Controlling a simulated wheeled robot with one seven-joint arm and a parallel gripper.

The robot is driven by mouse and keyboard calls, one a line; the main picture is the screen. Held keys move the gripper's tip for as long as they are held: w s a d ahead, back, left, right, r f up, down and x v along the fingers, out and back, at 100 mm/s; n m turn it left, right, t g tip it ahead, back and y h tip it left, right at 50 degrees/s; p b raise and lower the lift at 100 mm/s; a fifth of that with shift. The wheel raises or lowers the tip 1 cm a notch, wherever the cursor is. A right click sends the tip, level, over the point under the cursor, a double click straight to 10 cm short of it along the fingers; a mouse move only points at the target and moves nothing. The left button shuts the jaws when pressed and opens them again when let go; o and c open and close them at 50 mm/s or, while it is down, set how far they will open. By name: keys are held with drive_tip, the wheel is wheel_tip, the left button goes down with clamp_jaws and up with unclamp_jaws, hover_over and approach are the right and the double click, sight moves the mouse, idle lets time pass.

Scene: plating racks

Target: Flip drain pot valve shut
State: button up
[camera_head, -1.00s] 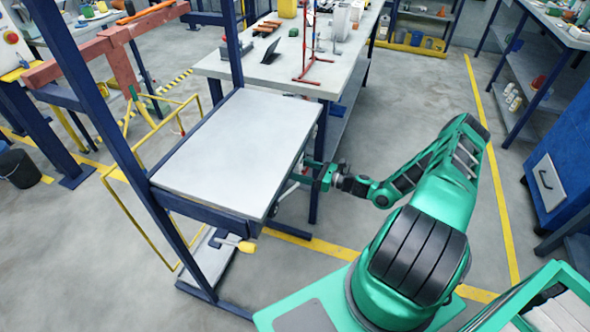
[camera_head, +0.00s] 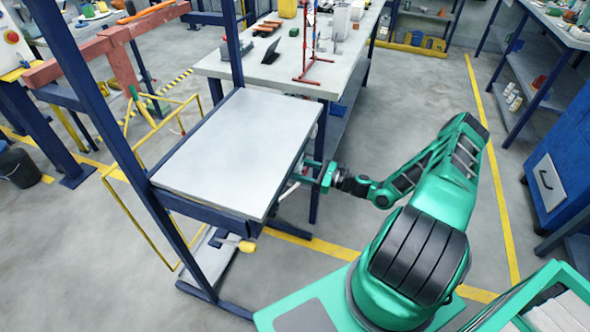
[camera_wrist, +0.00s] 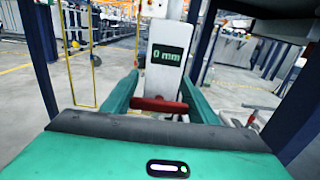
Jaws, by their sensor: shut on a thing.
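A red lever-like bar (camera_wrist: 160,104) lies crosswise between the two green fingers of my gripper (camera_wrist: 160,84) in the wrist view. The gripper is shut on this bar. Just beyond the bar stands a white upright post (camera_wrist: 165,28) with a dark display (camera_wrist: 166,55) reading "0 mm". The bench edge partly hides the fingertips there. I cannot make out a drain pot in either view.
Blue uprights of the rack (camera_head: 110,120) flank the bench on the left. A long worktable (camera_head: 290,72) with tools and a red stand (camera_head: 312,55) is behind it. A yellow-handled part (camera_head: 243,246) sticks out below the bench front.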

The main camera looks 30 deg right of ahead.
drive_tip(key=shift+d, duration=0.15)
drive_tip(key=o, duration=1)
drive_tip(key=shift+o, duration=0.2)
drive_tip(key=v, duration=1)
drive_tip(key=shift+s+d, duration=0.2)
drive_tip(key=shift+s, duration=0.1)
